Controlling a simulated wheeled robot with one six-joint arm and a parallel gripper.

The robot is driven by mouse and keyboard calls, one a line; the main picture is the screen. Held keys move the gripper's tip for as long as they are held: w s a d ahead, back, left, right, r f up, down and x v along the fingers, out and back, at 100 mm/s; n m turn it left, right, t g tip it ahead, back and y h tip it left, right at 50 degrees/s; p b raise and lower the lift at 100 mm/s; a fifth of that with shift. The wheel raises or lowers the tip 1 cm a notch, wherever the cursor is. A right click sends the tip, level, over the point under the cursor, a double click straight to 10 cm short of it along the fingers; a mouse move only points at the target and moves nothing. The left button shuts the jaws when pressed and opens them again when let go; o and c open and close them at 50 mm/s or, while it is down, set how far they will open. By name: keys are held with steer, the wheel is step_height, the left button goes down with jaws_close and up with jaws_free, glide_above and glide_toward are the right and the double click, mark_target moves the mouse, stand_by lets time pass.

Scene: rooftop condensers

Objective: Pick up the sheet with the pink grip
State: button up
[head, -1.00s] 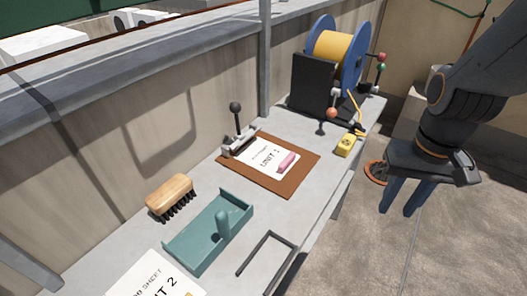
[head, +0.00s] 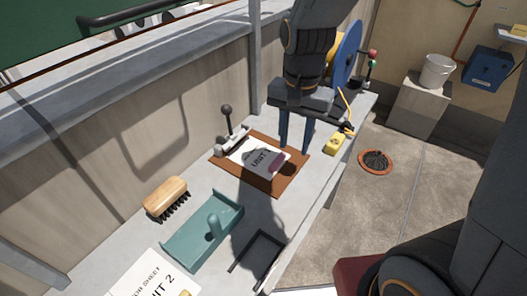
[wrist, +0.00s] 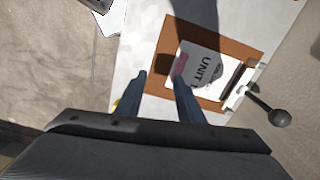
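The sheet with the pink grip (head: 252,154) is white, reads "UNIT 1" and lies on a brown clipboard (head: 285,178) on the grey bench. Its pink grip (head: 276,166) is at the sheet's right end, in shadow. A black-knobbed clip lever (head: 229,127) stands at the board's far left edge. My gripper (head: 296,150) is open and empty, pointing down above the board's right part. In the wrist view my blue fingers (wrist: 166,80) are apart, and the pink grip (wrist: 179,66) shows beyond their tips. I cannot tell the exact height of the fingertips.
A wooden brush (head: 166,196), a teal tray with an upright handle (head: 190,236) and a "UNIT 2" sheet (head: 150,277) lie nearer on the bench. A yellow block (head: 334,144) and a blue reel (head: 349,52) are behind and right. A wall (head: 130,130) runs along the left.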

mark_target(276, 161)
steer(key=a, duration=0.1)
steer(key=w+a+m, duration=0.1)
steer(key=a+r+p, duration=0.1)
steer(key=shift+w+a+m, duration=0.15)
steer(key=shift+a+m, duration=0.05)
steer(key=shift+m, duration=0.2)
steer(key=shift+a+f+p, duration=0.15)
steer(key=shift+f+p, duration=0.2)
steer(key=shift+f, duration=1.55)
steer(key=shift+a+f+p, duration=0.15)
steer(key=shift+f+p, duration=0.15)
steer(key=shift+f, duration=1.6)
jaws_close()
